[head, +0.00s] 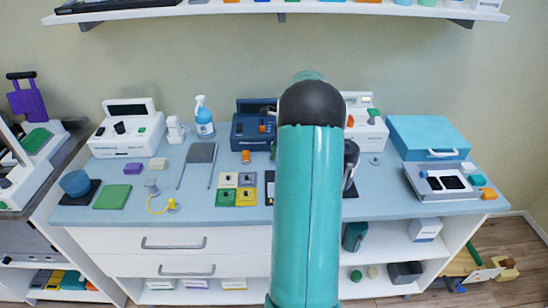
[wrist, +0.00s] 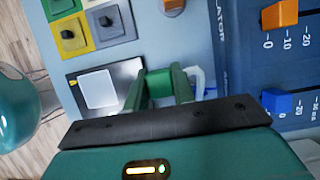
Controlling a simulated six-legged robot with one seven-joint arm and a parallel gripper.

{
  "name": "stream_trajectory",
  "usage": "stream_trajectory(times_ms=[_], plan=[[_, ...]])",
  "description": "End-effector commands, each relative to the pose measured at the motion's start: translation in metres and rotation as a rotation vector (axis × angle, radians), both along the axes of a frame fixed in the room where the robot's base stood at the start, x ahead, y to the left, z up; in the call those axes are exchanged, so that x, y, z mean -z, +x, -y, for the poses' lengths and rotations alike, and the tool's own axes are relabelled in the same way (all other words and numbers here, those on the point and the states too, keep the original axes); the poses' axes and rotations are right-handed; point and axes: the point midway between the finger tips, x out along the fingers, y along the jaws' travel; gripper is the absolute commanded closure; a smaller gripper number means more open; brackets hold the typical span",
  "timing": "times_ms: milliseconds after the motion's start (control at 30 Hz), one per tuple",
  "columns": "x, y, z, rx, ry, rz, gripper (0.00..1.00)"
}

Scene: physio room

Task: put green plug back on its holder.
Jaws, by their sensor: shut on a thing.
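In the wrist view my gripper (wrist: 160,86) is shut on a small green block, which I take to be the green plug (wrist: 158,82). The fingers are also green, so its outline is hard to separate from them. In the head view my arm hides the gripper and the plug. A board of coloured squares with dark knobs (wrist: 75,37) lies just beyond the fingers; it also shows in the head view (head: 237,188). I cannot tell for sure which thing is the plug's holder.
A dark blue device (wrist: 285,60) with orange and blue sliders lies right of the fingers. The blue counter (head: 330,207) also bears a spray bottle (head: 204,120) and a blue case (head: 430,135).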

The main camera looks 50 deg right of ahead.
Motion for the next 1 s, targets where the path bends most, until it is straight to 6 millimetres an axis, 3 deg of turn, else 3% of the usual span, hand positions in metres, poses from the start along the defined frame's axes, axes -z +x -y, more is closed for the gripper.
stream_trajectory(times_ms=[333,733,767,800,1000], plan=[[0.036,0.007,0.003,0.001,0.0,0.001,0.88],[0.042,0.007,0.003,0.001,0.0,0.0,0.88],[0.042,0.007,0.003,0.002,-0.001,0.001,0.69],[0.041,0.007,0.003,0.002,-0.001,0.001,0.66],[0.041,0.007,0.003,0.001,-0.001,0.001,0.66]])
